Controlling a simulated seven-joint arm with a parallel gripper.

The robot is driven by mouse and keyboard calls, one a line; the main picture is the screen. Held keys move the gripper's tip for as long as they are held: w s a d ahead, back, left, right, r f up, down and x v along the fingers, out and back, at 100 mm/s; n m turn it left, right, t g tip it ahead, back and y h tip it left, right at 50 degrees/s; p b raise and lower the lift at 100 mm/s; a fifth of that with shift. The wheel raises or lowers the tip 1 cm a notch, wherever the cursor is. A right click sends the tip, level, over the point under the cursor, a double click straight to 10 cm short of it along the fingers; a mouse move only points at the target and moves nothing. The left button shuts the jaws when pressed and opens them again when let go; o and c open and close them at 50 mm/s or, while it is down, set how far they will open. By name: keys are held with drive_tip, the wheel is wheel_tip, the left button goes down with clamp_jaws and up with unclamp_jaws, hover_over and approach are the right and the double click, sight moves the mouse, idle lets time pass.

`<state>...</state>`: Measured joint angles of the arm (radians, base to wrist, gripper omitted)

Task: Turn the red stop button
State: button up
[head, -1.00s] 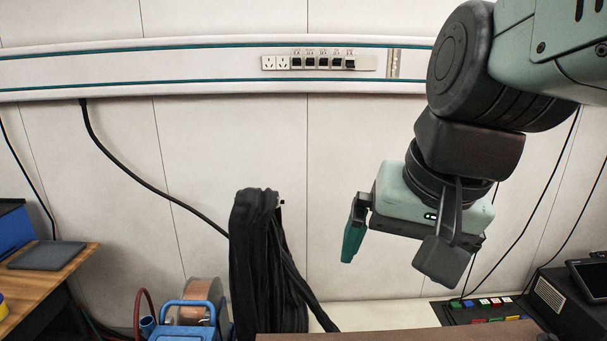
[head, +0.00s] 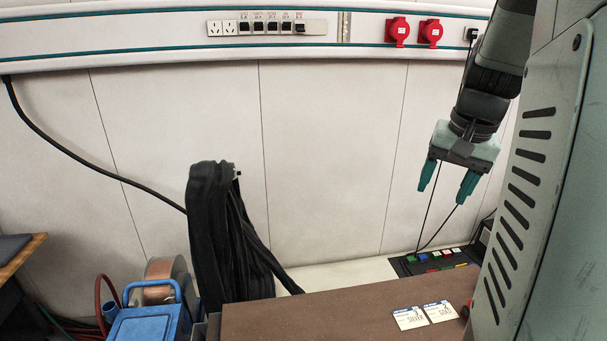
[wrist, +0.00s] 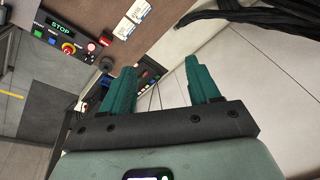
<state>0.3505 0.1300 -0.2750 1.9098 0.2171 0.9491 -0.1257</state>
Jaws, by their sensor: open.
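The red stop button (wrist: 68,48) shows at the upper left of the wrist view. It has a yellow surround and sits on a dark control panel (wrist: 52,40) below a green-lit STOP display (wrist: 60,27). I cannot make it out in the head view. My gripper (head: 442,195) hangs at the right of the head view, fingers pointing down, in front of the wall. Its teal fingers stand apart in the wrist view (wrist: 162,66), with nothing between them. The button lies off to the left of the fingers there, clearly apart from them.
A brown tabletop (head: 300,318) with two white cards (head: 425,315) lies in front. A dark strip of coloured buttons (head: 436,260) sits behind it. A bundle of black cables (head: 215,240) hangs left of centre. Red sockets (head: 398,30) are on the wall rail.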

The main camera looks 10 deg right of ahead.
drive_tip(key=d+f+m+g, duration=0.1)
drive_tip(key=d+f+m, duration=0.1)
drive_tip(key=d+f, duration=0.45)
drive_tip(key=d+f+m, duration=0.1)
drive_tip(key=d+f, duration=0.3)
drive_tip(key=d, duration=0.6)
drive_tip(key=s+d+f+m+g, duration=0.1)
drive_tip(key=s+d+f, duration=0.4)
drive_tip(key=d+f, duration=0.2)
drive_tip(key=s+d+f+m+g, duration=0.15)
drive_tip(key=s+d+f, duration=0.25)
drive_tip(key=d+f, duration=0.4)
drive_tip(key=shift+t, duration=0.25)
wheel_tip(320, 180, down, 11)
drive_tip(key=shift+s+a+r, duration=0.1)
drive_tip(key=shift+s+r, duration=0.05)
drive_tip(key=shift+r, duration=0.05)
